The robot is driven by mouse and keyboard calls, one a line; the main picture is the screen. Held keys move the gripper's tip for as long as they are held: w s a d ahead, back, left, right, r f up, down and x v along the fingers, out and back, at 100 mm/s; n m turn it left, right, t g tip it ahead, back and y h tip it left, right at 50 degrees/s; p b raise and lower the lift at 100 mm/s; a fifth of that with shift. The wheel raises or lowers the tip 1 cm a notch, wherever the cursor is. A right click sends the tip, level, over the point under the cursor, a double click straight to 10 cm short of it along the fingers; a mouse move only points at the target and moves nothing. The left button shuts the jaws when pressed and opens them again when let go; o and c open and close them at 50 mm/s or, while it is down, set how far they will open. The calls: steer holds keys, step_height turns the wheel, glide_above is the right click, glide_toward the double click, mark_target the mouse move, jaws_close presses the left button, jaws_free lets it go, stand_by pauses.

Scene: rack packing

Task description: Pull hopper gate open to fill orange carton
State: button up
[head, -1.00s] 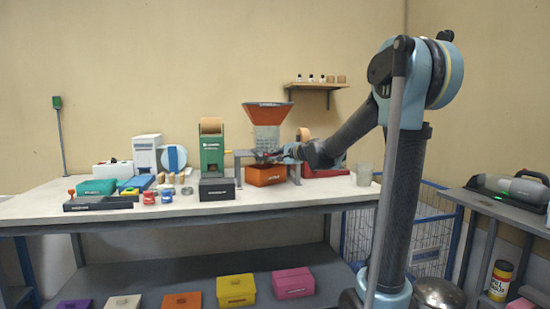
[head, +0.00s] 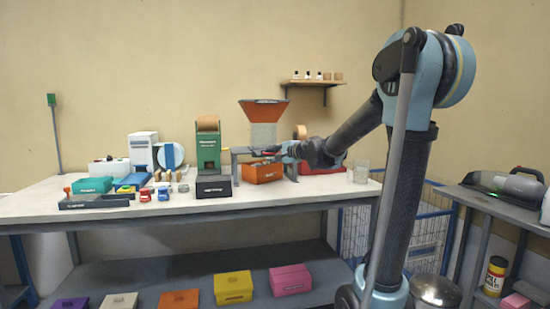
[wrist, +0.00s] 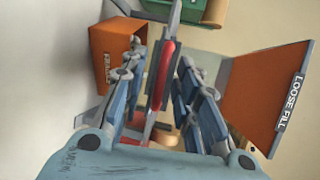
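The hopper (head: 263,110) stands on the bench with an orange funnel top and a clear lower part. In the wrist view, its orange panel marked LOOSE FILL (wrist: 262,90) is at the right. The orange carton (head: 263,174) sits on the bench under the hopper and also shows at the upper left of the wrist view (wrist: 103,62). My gripper (head: 268,154) reaches in from the right at the hopper's outlet. In the wrist view my gripper (wrist: 162,60) has its fingers apart on both sides of a red bar (wrist: 164,70), apparently the gate handle. Contact is unclear.
A green dispenser (head: 208,148) stands left of the hopper, and a clear cup (head: 361,172) to its right. A wall shelf (head: 314,83) hangs above. Several coloured boxes, such as a yellow one (head: 234,288), lie on the lower shelf.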

steer(key=v, duration=1.2)
stand_by(0.4)
steer(key=s+d+f+n+g+h, duration=0.2)
steer(key=s+f+n+g, duration=0.15)
steer(key=s+f, duration=0.55)
steer(key=s+d+f+n+g+h, duration=0.2)
steer(key=s+f+n, duration=0.2)
steer(key=s+f, duration=0.5)
steer(key=s+d+f+n+g+h, duration=0.4)
steer(key=s+d+f+h, duration=0.1)
steer(key=s+d+f, duration=0.8)
steer(key=s+f, duration=0.1)
steer(key=s, duration=0.2)
steer(key=shift+d+h, duration=0.15)
steer(key=shift+h, duration=0.25)
steer(key=shift+g, duration=0.25)
